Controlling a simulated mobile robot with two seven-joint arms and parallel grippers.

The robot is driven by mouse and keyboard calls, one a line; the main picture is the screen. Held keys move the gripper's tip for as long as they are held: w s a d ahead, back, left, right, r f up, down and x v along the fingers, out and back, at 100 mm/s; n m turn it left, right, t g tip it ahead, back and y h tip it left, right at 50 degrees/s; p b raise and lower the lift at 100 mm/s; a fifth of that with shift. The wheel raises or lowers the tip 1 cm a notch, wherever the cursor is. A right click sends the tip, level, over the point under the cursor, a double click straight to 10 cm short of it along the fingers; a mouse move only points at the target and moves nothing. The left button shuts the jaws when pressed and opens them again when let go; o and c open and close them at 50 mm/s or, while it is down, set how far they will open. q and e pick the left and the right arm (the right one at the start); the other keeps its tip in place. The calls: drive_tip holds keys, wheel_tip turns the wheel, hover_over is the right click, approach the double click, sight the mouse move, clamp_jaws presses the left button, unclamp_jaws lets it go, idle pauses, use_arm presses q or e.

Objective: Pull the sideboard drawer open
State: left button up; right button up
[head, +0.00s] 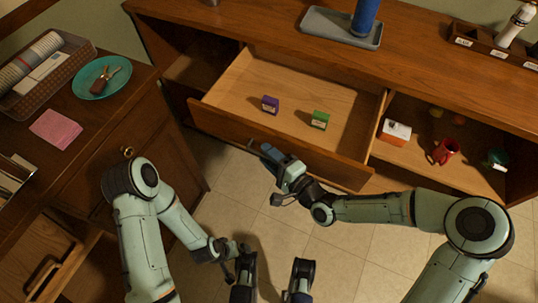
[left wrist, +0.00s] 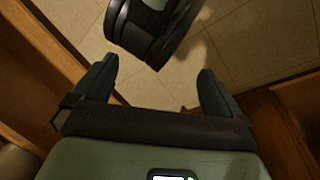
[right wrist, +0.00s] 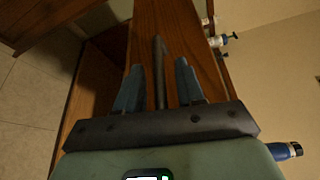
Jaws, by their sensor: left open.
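The wooden sideboard drawer (head: 232,118) stands pulled out from the sideboard, with a purple box (head: 270,104) and a green box (head: 319,120) inside. My right gripper (head: 272,153) is at the outside of the drawer front, by its handle (head: 253,144). In the right wrist view the dark bar handle (right wrist: 160,75) lies between the fingers of my right gripper (right wrist: 160,66), with a narrow gap showing on each side. My left gripper (head: 240,247) is low over the floor, away from the drawer. In the left wrist view its fingers (left wrist: 155,75) are wide apart and empty.
The sideboard top (head: 250,22) holds a grey tray (head: 342,27) with a blue cylinder. A side counter at left carries a teal plate (head: 101,78) and pink cloth (head: 56,129). Tiled floor (head: 240,190) is free before the drawer.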

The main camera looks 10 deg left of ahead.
use_arm(q)
drive_tip(key=s+d+r+g+p, duration=0.1)
drive_tip(key=s+d+r+p, duration=0.1)
drive_tip(key=s+r+p, duration=0.1)
drive_tip(key=shift+s+d+r+g+h, duration=0.15)
drive_tip(key=shift+s+r+g+h, duration=0.35)
drive_tip(key=shift+s, duration=0.6)
use_arm(e)
drive_tip(key=v, duration=1.3)
use_arm(q)
drive_tip(key=shift+r, duration=0.1)
use_arm(e)
drive_tip(key=shift+d, duration=0.1)
